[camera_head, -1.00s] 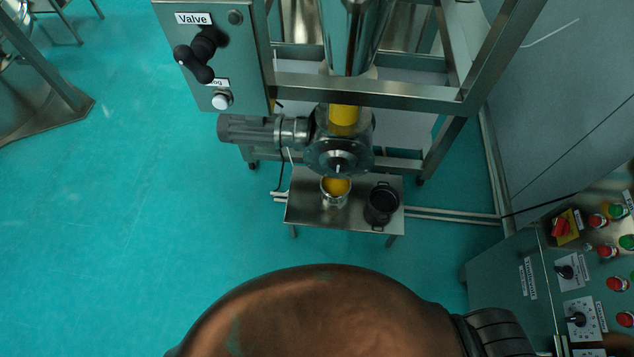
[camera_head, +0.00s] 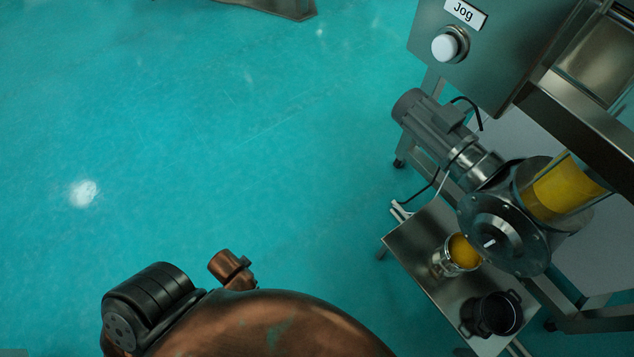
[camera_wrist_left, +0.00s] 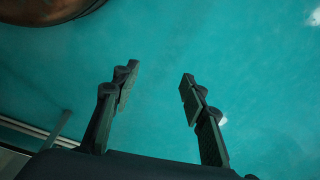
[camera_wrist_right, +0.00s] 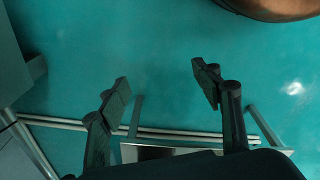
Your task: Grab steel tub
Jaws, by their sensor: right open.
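A small steel tub (camera_head: 441,264) with yellow-orange material in it stands on a low steel table (camera_head: 415,237), below the round valve outlet. A dark pot with handles (camera_head: 497,314) stands beside it on the same table; which of the two is the steel tub I cannot be sure. My left gripper (camera_wrist_left: 158,87) is open and empty above bare floor. My right gripper (camera_wrist_right: 163,82) is open and empty, with an edge of the low table (camera_wrist_right: 150,153) below it. Neither gripper shows in the head view.
The motor (camera_head: 432,122) and round valve housing (camera_head: 505,233) overhang the tub closely. A control box with a Jog button (camera_head: 449,45) and steel frame beams (camera_head: 575,125) stand at the upper right. The teal floor (camera_head: 230,150) at left is clear.

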